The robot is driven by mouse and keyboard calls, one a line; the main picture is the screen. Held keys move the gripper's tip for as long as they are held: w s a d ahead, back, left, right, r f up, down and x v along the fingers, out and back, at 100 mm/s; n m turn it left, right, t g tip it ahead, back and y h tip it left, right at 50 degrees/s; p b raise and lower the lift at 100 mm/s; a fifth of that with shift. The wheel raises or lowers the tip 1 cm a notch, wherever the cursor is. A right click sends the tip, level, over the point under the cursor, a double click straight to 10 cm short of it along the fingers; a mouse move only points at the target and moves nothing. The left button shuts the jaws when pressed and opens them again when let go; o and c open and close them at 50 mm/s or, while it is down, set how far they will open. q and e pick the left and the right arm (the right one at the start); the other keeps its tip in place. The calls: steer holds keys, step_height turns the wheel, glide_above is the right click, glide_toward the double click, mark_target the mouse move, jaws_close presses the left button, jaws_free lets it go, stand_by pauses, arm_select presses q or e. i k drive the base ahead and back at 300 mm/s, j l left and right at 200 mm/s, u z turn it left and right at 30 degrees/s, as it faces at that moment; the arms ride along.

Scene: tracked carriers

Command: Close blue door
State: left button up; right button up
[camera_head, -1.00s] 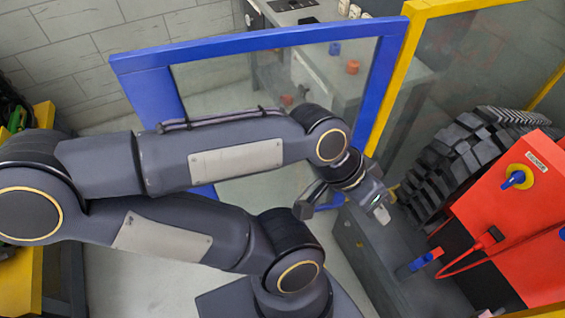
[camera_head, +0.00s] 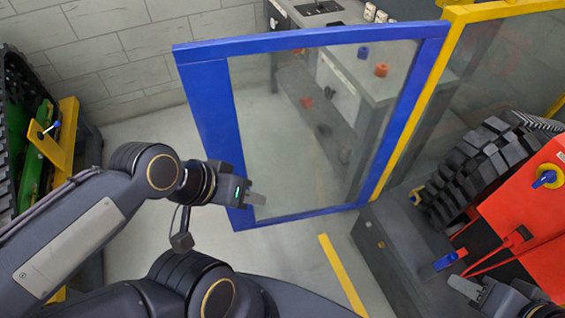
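The blue door (camera_head: 207,112) is a blue frame around a see-through panel, upright in the upper middle. Its right side adjoins a yellow post (camera_head: 412,110), and it stands at an angle to the yellow-framed fence. My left gripper (camera_head: 257,198) is at the door's lower left part, overlapping the blue frame in the picture. I cannot tell whether it touches. Its fingers look close together, but their gap is not clear. My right gripper (camera_head: 470,288) is at the lower right, near the red machine, partly cut off by the picture's edge.
A red machine (camera_head: 520,205) and a black tracked wheel (camera_head: 490,165) stand on the right above a dark grey base (camera_head: 390,255). A grey bench (camera_head: 375,90) shows behind the panel. A green and yellow carrier (camera_head: 45,150) is at the left. Floor with a yellow stripe (camera_head: 342,275) is clear below the door.

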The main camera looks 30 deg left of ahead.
mark_target(202, 66)
steer(key=k+j+z, duration=0.1)
steer(key=j, duration=0.85)
steer(key=i+j+z, duration=0.1)
steer(key=j+z, duration=0.35)
steer(key=j, duration=0.25)
steer(key=j+z, duration=0.4)
steer(key=j, duration=0.3)
steer(key=j+z, duration=0.45)
steer(key=j, duration=0.25)
steer(key=j+z, duration=0.35)
steer(key=k+j+z, duration=0.1)
steer(key=j+z, duration=0.2)
steer(key=k+j+z, duration=0.1)
steer(key=j+z, duration=0.25)
steer(key=j, duration=0.15)
